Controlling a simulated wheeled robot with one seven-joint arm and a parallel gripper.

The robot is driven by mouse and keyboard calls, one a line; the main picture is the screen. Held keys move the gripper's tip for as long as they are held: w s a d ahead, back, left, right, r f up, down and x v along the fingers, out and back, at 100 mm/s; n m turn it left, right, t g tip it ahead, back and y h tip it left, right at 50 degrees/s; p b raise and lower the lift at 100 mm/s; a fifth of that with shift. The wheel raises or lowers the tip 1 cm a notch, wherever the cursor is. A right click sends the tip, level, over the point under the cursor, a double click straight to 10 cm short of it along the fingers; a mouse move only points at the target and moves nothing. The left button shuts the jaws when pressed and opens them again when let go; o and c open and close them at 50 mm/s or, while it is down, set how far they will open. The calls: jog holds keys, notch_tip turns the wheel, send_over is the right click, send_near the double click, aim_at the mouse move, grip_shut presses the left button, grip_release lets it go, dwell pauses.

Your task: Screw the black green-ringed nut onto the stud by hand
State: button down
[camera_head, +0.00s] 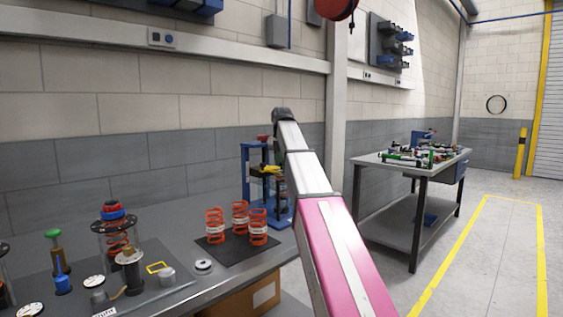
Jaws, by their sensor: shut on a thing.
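My arm reaches from the bottom edge up to a dark joint in the middle of the view. My gripper cannot be made out; anything past that joint is hidden behind the arm or lost against the blue press (246,180). I cannot identify the black green-ringed nut or the stud for certain. A strut assembly (116,239) with a red spring and a blue and red top stands upright on the bench at left. A green-topped part (54,236) stands further left.
Several orange springs (215,226) stand on a dark mat beside the press. Small metal parts (167,275) and a ring (203,265) lie on the near bench (225,285). A second table (375,160) with parts stands at right, with clear floor beside it.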

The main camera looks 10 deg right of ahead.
jog(key=shift+s+f, duration=0.15)
jog(key=m, duration=0.4)
jog(key=shift+f, duration=0.1)
jog(key=m, duration=0.3)
jog(key=shift+m, duration=0.3)
jog(key=m, duration=0.3)
jog(key=shift+f, duration=0.1)
jog(key=m, duration=0.4)
jog(key=shift+m, duration=0.3)
